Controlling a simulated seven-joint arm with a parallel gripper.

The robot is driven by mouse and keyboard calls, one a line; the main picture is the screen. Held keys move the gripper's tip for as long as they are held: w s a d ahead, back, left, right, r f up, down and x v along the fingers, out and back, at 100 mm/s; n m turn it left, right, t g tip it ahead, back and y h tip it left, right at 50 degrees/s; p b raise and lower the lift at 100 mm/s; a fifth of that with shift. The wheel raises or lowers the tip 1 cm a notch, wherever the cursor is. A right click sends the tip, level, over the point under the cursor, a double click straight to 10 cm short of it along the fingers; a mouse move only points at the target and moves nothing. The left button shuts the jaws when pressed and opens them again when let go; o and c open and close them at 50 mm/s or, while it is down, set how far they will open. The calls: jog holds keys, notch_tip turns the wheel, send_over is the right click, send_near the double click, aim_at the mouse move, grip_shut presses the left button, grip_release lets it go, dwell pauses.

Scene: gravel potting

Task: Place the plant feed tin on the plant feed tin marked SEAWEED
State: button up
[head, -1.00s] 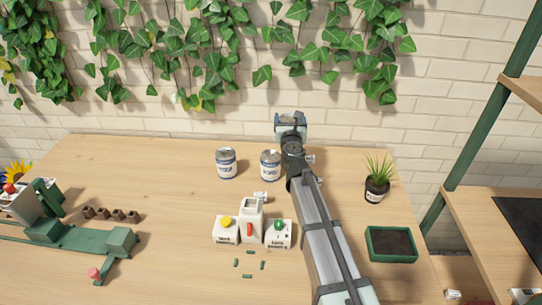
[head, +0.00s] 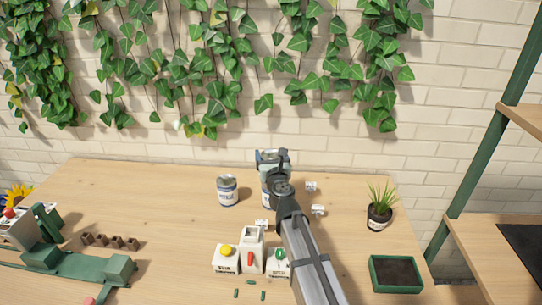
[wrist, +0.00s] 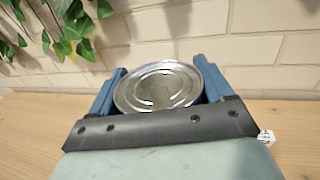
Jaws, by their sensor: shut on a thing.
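My gripper (head: 272,156) is shut on a plant feed tin (wrist: 158,88). The wrist view shows the tin's round silver lid between the two blue fingers; its label is hidden. In the head view my gripper is in front of or above a white and blue tin (head: 266,193) on the table, hiding part of it. I cannot tell whether the held tin touches that one. A second white and blue tin (head: 227,191) stands upright to its left, apart. The lettering on both tins is too small to read, so I cannot tell which says SEAWEED.
White boxes with coloured knobs (head: 226,259) stand left of my arm. A potted plant (head: 379,216) and a green tray (head: 372,274) are on the right. Small white tags (head: 311,186) lie near the tins. Green equipment (head: 75,264) is at left; a brick wall is behind.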

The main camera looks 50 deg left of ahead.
jog(key=shift+f, duration=0.7)
jog(key=shift+f, duration=0.2)
jog(key=o, duration=1.2)
jog(key=shift+r, duration=0.1)
jog(key=shift+s+d, duration=0.1)
jog(key=shift+d, duration=0.05)
jog(key=v, duration=1.1)
jog(key=shift+s+d, duration=0.25)
